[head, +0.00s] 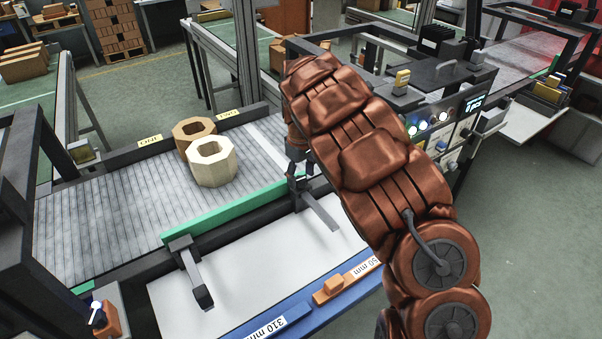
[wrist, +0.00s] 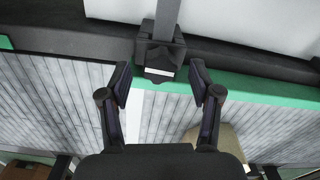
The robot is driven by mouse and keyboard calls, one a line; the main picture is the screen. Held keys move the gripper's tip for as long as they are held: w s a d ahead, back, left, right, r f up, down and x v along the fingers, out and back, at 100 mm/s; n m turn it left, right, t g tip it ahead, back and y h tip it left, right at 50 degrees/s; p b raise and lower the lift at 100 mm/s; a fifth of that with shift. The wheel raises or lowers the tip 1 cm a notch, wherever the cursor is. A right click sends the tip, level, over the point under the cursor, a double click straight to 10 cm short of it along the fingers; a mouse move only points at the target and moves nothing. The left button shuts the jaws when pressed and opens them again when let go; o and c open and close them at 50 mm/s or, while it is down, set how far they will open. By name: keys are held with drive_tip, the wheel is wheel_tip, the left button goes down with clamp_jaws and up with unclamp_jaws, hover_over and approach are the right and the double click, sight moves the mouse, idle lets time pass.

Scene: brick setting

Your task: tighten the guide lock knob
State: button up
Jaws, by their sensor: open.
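A dark clamp block (wrist: 160,50) on the green guide rail (wrist: 245,90) lies just beyond my fingertips in the wrist view. I cannot clearly make out the lock knob's shape on it. My gripper (wrist: 160,82) is open, with one finger on each side of the block's near end and nothing between them. In the head view my gripper (head: 299,166) is over the right end of the guide rail (head: 225,207), by the right clamp's bar (head: 322,212), mostly hidden by my arm. A second clamp (head: 187,262) holds the rail's left part.
Two octagonal rings, one brown (head: 194,128) and one cream (head: 212,162), sit on the roller conveyor (head: 110,215) behind the rail. An orange pointer (head: 331,287) rests on the blue scale strip in front. A control panel (head: 455,125) stands right of my arm.

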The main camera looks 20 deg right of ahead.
drive_tip(key=shift+f, duration=0.4)
drive_tip(key=shift+c, duration=0.2)
drive_tip(key=c, duration=1.1)
drive_tip(key=shift+m+b, duration=0.3)
drive_tip(key=shift+f+m+b, duration=0.1)
drive_tip(key=shift+m+b, duration=0.7)
drive_tip(key=shift+b, duration=0.05)
drive_tip(key=shift+w+r+m+b, duration=0.1)
drive_tip(key=shift+r+m+b, duration=0.1)
drive_tip(key=shift+m+b, duration=1.25)
drive_tip(key=shift+m+p, duration=0.45)
